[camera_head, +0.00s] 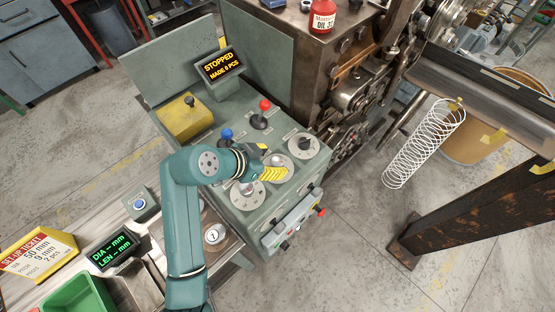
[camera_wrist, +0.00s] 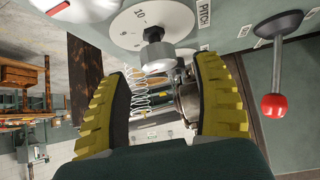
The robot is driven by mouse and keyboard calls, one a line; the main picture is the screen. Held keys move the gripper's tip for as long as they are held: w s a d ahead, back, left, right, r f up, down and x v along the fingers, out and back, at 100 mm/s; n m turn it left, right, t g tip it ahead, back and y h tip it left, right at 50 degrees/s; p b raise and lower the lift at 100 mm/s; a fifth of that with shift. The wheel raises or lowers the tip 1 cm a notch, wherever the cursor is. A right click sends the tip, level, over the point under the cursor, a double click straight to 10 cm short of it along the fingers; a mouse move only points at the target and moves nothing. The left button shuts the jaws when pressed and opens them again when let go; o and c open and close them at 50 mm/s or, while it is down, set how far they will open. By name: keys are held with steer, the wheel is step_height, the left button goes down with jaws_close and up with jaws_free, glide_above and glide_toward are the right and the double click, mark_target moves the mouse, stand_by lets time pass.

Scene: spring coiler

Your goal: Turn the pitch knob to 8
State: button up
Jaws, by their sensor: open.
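The pitch knob (camera_wrist: 158,52) is a grey cylinder on a white numbered dial (camera_wrist: 128,28) beside a "PITCH" label (camera_wrist: 204,13) in the wrist view. The figures 10 and 9 are legible; the knob's pointer cannot be made out. My gripper (camera_wrist: 161,66) is open, with its yellow ribbed fingers apart on either side of the knob's line and nothing visible gripped. Contact cannot be told. In the head view my gripper (camera_head: 267,174) is low over the machine's panel, by the middle of three round dials, partly covering it.
A red-ball lever (camera_wrist: 274,104) hangs right of the dial in the wrist view. The head view shows a blue-ball lever (camera_head: 226,134) close to my wrist, a display (camera_head: 220,66) reading "STOPPED", and a front box (camera_head: 292,224) with small controls.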

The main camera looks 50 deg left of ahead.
mark_target(277, 161)
steer(key=shift+x, duration=1.6)
steer(key=shift+s, duration=0.1)
steer(key=c, duration=1.2)
